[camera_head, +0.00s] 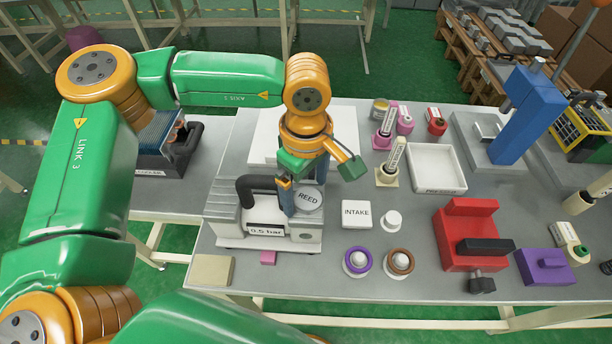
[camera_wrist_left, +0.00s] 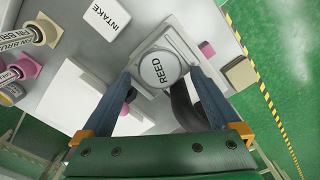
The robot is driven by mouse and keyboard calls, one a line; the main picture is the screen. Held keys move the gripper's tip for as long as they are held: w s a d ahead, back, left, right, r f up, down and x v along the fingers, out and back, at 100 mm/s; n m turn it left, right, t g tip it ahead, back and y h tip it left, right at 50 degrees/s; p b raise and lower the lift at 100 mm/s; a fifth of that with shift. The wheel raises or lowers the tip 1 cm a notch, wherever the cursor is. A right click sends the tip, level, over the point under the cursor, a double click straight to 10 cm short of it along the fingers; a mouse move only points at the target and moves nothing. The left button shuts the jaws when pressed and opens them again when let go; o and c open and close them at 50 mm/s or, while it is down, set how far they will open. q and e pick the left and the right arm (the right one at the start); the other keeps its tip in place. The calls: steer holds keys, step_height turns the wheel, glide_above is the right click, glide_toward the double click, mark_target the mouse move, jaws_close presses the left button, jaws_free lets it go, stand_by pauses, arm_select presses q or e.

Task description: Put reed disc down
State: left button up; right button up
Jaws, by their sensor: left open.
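The reed disc (camera_head: 309,199) is a round grey disc with the label REED. It lies flat over the right part of a pale grey press-like device (camera_head: 300,236) with a black curved handle and a 0.5 bar plate. It also shows in the left wrist view (camera_wrist_left: 161,70), face up. My left gripper (camera_head: 304,193) is open, pointing down, with one blue-grey finger on each side of the disc. In the left wrist view the fingertips (camera_wrist_left: 162,80) stand beside its rim; I cannot tell whether they touch it. My right gripper is not in view.
A white INTAKE block (camera_head: 356,214) stands right of the device, with purple (camera_head: 357,262) and brown (camera_head: 399,262) ringed pieces in front. A white tray (camera_head: 437,188), a red block device (camera_head: 467,238) and a blue post (camera_head: 530,115) stand farther right. Bottles are behind.

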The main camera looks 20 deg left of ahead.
mark_target(306, 197)
arm_select(q)
step_height(306, 197, up, 12)
steer(key=shift+f, duration=0.1)
